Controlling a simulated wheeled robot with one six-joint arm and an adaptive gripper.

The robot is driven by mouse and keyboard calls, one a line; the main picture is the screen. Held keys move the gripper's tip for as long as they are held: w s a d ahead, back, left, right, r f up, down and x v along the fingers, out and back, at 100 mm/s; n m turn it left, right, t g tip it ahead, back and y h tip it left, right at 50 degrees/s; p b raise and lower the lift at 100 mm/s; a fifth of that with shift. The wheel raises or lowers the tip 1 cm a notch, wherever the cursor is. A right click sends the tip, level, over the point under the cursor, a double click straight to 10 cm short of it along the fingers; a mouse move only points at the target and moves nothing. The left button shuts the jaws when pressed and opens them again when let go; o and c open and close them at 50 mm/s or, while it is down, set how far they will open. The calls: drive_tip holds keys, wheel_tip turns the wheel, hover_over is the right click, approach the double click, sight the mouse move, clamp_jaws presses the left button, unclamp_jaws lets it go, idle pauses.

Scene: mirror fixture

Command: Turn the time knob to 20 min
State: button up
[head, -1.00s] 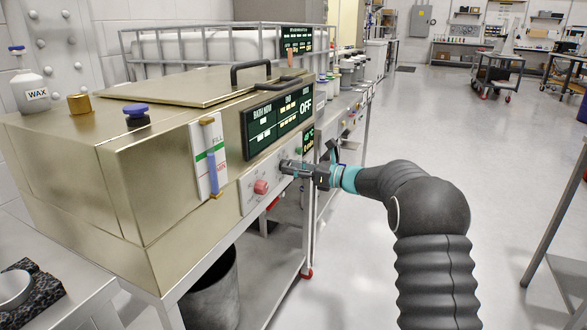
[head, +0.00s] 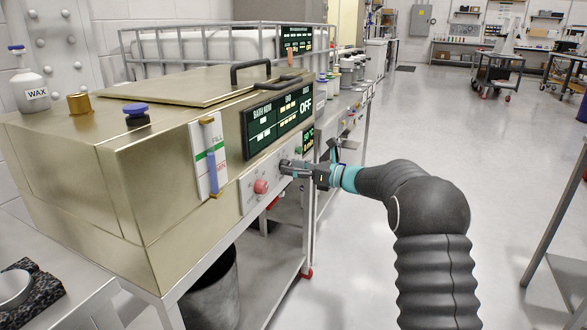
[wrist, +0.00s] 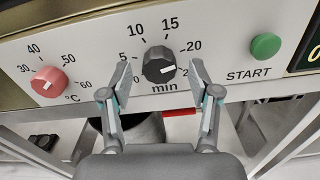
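The dark time knob (wrist: 158,62) sits on the white panel under a scale with 5, 10, 15 and 20 marks, with "min" printed below. Its white pointer line aims right and slightly up, below the 20 mark. The lowest and highest labels are partly hidden by my fingers. My gripper (wrist: 160,75) is open, one finger at each side of the knob, with a gap seen between each finger and the knob.
The red °C knob (wrist: 49,86) is left of the time knob, and the green START button (wrist: 265,46) is right. In the head view a dark display (head: 278,116) reads OFF. Open floor (head: 470,150) lies right.

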drive_tip(key=v, duration=1.2)
idle(0.3)
